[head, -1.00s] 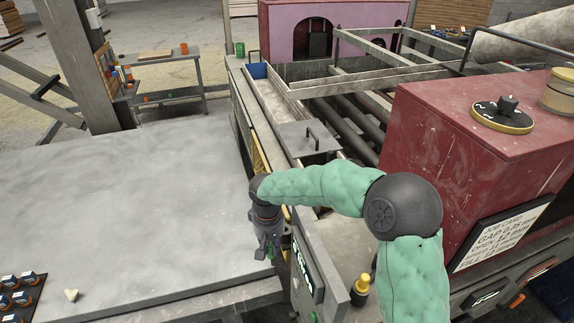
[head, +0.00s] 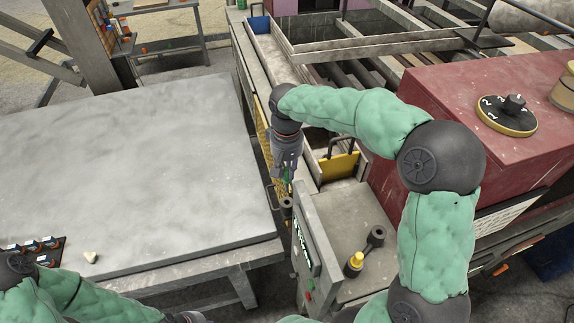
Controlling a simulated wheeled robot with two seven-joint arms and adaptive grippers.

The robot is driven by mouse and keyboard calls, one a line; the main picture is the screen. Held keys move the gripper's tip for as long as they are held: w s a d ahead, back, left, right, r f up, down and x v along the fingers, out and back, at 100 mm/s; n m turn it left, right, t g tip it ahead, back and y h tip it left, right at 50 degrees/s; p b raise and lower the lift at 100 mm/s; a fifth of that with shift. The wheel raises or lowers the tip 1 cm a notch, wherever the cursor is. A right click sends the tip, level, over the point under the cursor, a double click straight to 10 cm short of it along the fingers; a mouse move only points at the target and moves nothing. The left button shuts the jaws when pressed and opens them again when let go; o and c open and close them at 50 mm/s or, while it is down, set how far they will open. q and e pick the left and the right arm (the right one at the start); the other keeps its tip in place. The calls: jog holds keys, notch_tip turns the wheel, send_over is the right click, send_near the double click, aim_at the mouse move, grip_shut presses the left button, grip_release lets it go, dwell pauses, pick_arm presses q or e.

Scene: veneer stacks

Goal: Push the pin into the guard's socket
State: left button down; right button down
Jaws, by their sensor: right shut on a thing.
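My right gripper (head: 286,174) points down at the left side of the machine, between the grey table and the machine's front box. The yellow mesh guard (head: 262,150) runs along the machine's side, partly behind my gripper. My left gripper (head: 188,317) is cut off at the bottom edge.
A red housing (head: 450,110) with a numbered dial (head: 507,115) stands right. A yellow knob (head: 355,262) is on the machine's front box.

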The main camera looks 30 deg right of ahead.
aim_at(287, 190)
jog(key=shift+f+b, duration=2.1)
jog(key=shift+f, duration=1)
jog(key=shift+f+b, duration=0.7)
jog(key=shift+f, duration=0.35)
jog(key=shift+r, duration=0.2)
jog(key=shift+r+p, duration=0.75)
jog(key=shift+r, duration=0.05)
jog(key=shift+m, duration=0.3)
jog(key=shift+f+b, duration=0.65)
jog(key=shift+f, duration=0.35)
jog(key=shift+r, duration=0.15)
